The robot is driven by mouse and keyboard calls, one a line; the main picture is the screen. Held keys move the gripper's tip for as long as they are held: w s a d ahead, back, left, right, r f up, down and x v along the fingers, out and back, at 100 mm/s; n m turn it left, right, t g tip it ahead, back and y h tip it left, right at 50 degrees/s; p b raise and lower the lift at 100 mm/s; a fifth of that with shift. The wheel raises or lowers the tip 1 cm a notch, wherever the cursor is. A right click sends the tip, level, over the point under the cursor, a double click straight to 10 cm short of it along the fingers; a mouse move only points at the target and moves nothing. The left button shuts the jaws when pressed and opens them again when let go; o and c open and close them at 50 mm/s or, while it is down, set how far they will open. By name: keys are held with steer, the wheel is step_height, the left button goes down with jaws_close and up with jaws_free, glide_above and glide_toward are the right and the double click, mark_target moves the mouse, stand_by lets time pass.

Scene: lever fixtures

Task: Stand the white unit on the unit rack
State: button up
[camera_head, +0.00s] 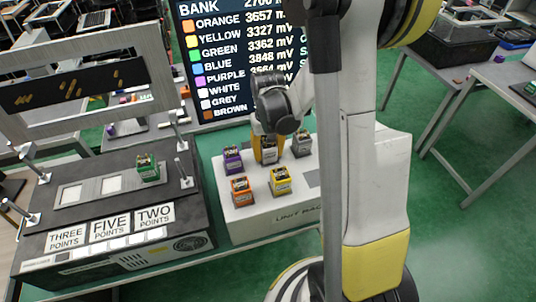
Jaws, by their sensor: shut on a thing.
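The unit rack (340,160) is the white block right of centre, with its label on the front face. My gripper (268,154) is over the rack's back part, pointing down between the purple unit and the grey unit. It is shut on a small unit, mostly hidden by the yellow fingers; its colour is hard to make out, but no other white unit shows. I cannot tell whether it touches the rack. The purple unit (232,159), grey unit (302,144), orange unit (241,192) and yellow unit (281,182) stand on the rack.
A dark points fixture (110,215) with upright posts stands at the left, bearing a green unit (148,168) beside pale square pads. A voltage board (235,60) rises behind. My arm hides part of the rack's right side. Grey tables (490,110) stand at the far right.

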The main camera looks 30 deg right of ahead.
steer(key=shift+r, duration=0.1)
steer(key=shift+f, duration=0.2)
steer(key=o, duration=1.2)
steer(key=shift+r, duration=0.1)
step_height(320, 180, up, 12)
steer(key=p, duration=0.4)
steer(key=shift+s+r, duration=0.1)
steer(key=s+a+r+n+t, duration=0.1)
steer(key=s+a+r+t, duration=0.1)
steer(key=s+a+r, duration=0.1)
steer(key=s+a+r+n+t, duration=0.1)
steer(key=s+a+r+t, duration=0.1)
steer(key=s+a+r, duration=0.2)
steer(key=s+a+r+n+t, duration=0.1)
steer(key=s+a+r+t, duration=0.2)
steer(key=a, duration=0.3)
steer(key=shift+s+a+r, duration=0.25)
steer(key=shift+s+r, duration=0.15)
steer(key=shift+r, duration=0.2)
